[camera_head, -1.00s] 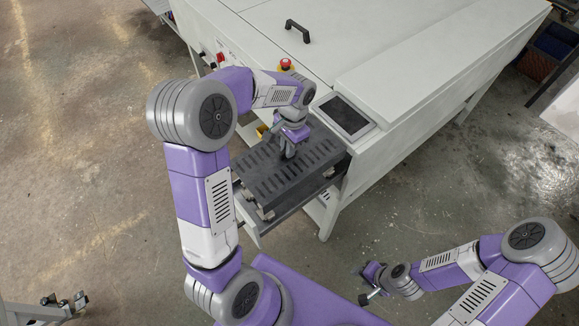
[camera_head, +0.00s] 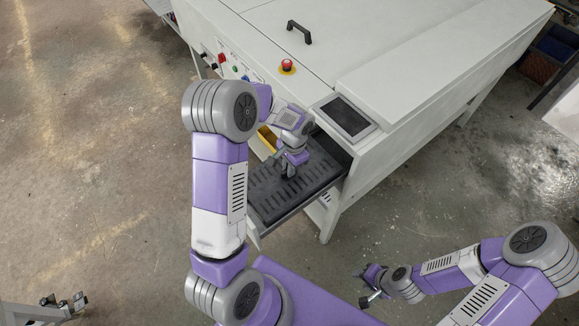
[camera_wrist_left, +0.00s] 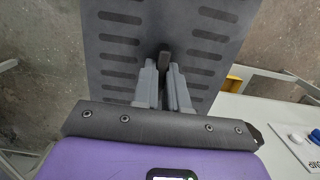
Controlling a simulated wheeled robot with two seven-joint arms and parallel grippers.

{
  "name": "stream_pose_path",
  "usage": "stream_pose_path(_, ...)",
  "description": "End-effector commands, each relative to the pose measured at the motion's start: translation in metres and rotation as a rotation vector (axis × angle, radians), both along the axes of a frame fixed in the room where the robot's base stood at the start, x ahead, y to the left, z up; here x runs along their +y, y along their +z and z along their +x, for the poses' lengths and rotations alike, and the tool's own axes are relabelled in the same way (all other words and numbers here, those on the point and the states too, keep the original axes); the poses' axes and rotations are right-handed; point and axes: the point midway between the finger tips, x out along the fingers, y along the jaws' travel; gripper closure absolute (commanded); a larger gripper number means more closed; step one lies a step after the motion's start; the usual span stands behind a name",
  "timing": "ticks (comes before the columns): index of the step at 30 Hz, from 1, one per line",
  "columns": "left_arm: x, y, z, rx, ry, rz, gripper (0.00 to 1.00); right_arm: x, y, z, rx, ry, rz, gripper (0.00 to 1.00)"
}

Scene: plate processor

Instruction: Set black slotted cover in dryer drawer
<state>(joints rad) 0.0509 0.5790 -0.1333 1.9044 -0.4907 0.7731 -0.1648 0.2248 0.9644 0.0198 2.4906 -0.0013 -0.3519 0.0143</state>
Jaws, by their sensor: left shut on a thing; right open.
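The black slotted cover (camera_head: 315,171) lies in or just over the open dryer drawer (camera_head: 279,219), within its rim as far as the head view shows. My left gripper (camera_head: 289,171) is above the middle of the cover, shut on its raised handle. In the left wrist view, the fingers (camera_wrist_left: 165,85) close on the dark handle, and the slotted surface (camera_wrist_left: 120,40) spreads out beyond them. Whether the cover rests on the drawer floor cannot be told. My right gripper (camera_head: 369,286) is open and empty, low at the right, well away from the drawer.
The white dryer (camera_head: 420,60) stands behind the drawer, with a screen (camera_head: 345,117) and a red stop button (camera_head: 287,65) on top. A yellow object (camera_head: 267,138) is beside the drawer, by the machine front.

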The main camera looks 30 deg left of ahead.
Motion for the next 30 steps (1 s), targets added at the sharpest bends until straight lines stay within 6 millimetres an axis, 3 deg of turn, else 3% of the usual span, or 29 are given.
stream_pose_path(7, 0.0, -0.007, 0.0, -0.001, 0.0, 0.001, 1.0, 0.0, -0.006, 0.0, 0.0, 0.0, 0.0, 0.57)
stream_pose_path(8, 0.0, -0.007, 0.0, 0.0, 0.0, 0.0, 0.86, 0.0, -0.006, 0.0, 0.0, 0.0, 0.0, 0.57)
stream_pose_path(13, 0.0, -0.006, 0.0, 0.0, 0.0, 0.0, 0.62, 0.0, -0.005, 0.0, 0.0, 0.0, 0.0, 0.57)
stream_pose_path(23, 0.0, -0.003, 0.0, 0.0, 0.0, 0.0, 0.62, 0.0, -0.003, 0.0, 0.0, 0.0, 0.0, 0.57)
stream_pose_path(26, 0.0, 0.006, 0.001, -0.003, 0.0, 0.0, 0.62, 0.0, 0.003, 0.0, 0.0, 0.0, 0.0, 0.57)
stream_pose_path(30, -0.001, 0.033, 0.005, -0.007, 0.001, 0.001, 0.62, 0.0, 0.003, 0.0, 0.0, 0.0, 0.0, 0.57)
